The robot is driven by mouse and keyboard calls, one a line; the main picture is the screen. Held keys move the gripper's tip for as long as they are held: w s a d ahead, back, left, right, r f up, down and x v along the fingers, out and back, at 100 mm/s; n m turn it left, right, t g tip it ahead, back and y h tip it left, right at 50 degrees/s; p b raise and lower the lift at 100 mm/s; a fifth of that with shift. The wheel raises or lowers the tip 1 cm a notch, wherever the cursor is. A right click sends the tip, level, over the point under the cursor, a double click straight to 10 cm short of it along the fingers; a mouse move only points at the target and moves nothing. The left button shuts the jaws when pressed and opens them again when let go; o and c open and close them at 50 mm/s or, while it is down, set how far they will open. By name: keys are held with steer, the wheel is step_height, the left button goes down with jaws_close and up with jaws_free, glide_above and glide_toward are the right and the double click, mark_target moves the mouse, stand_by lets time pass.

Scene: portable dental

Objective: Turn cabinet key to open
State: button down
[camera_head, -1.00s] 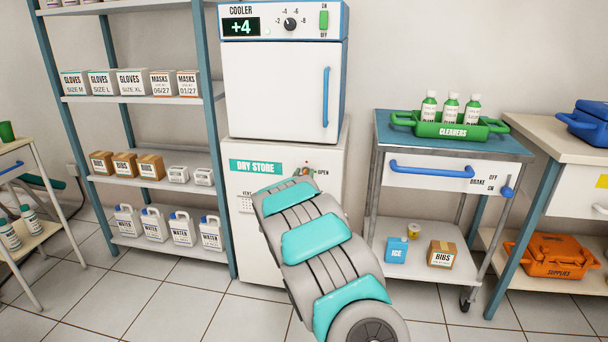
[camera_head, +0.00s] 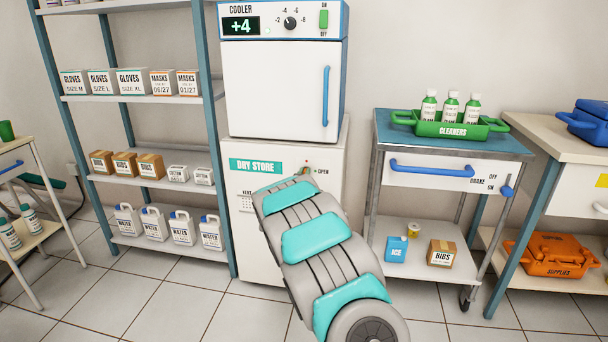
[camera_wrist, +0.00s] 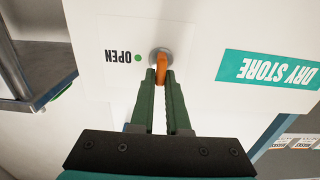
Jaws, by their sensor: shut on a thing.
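The white dry store cabinet (camera_head: 262,228) stands under the cooler, with a teal DRY STORE label and an OPEN mark beside its lock. In the wrist view the round grey lock (camera_wrist: 160,57) sits in the cabinet face, with the orange key (camera_wrist: 161,66) in it. My gripper (camera_wrist: 161,78) is shut on the key, one dark green finger on each side. The green dot and OPEN lettering (camera_wrist: 124,57) lie just left of the lock in that view. The cabinet door looks closed.
The cooler (camera_head: 275,90) rests on top of the cabinet. A trolley (camera_head: 425,158) with a blue handle stands close on the right. A shelf rack (camera_head: 140,183) stands on the left. Tiled floor (camera_head: 170,300) is clear in front.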

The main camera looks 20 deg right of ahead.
steer(key=shift+f+m+b, duration=0.15)
steer(key=shift+m+b, duration=0.15)
steer(key=shift+b, duration=0.3)
steer(key=m+b, duration=0.5)
steer(key=b, duration=0.1)
steer(key=m+b, duration=0.6)
steer(key=d+f+m+b, duration=0.1)
steer(key=m+b, duration=0.5)
steer(key=shift+s+f, duration=0.1)
steer(key=shift+s, duration=0.3)
steer(key=shift+m, duration=0.3)
steer(key=c, duration=0.9)
jaws_free()
steer(key=shift+s, duration=0.1)
